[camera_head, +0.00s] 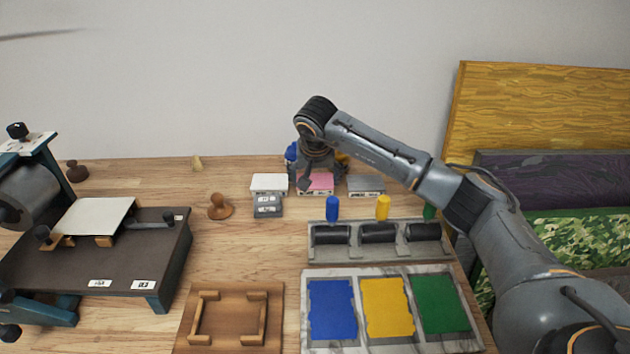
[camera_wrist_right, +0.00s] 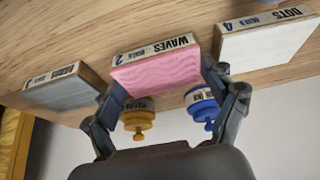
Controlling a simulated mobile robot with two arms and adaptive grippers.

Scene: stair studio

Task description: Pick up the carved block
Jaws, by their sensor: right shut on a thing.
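The carved blocks stand in a row at the back of the table. The pink block (camera_head: 317,181) labelled waves is in the middle; it also shows in the right wrist view (camera_wrist_right: 158,75). A grey block (camera_head: 366,185) stands to its right and a white block (camera_head: 269,183) to its left in the head view. The grey block (camera_wrist_right: 65,90) and the white block labelled dots (camera_wrist_right: 265,45) flank it in the wrist view. My right gripper (camera_head: 318,178) is shut on the pink block, with one finger at each side. My left gripper is not in view.
Blue and yellow jars (camera_wrist_right: 201,104) are close behind the pink block. Rollers in a rack (camera_head: 380,252) with upright handles and an ink tray (camera_head: 310,338) stand in front. A small grey block (camera_head: 268,206), a wooden frame (camera_head: 279,300) and a press (camera_head: 100,255) are to the left.

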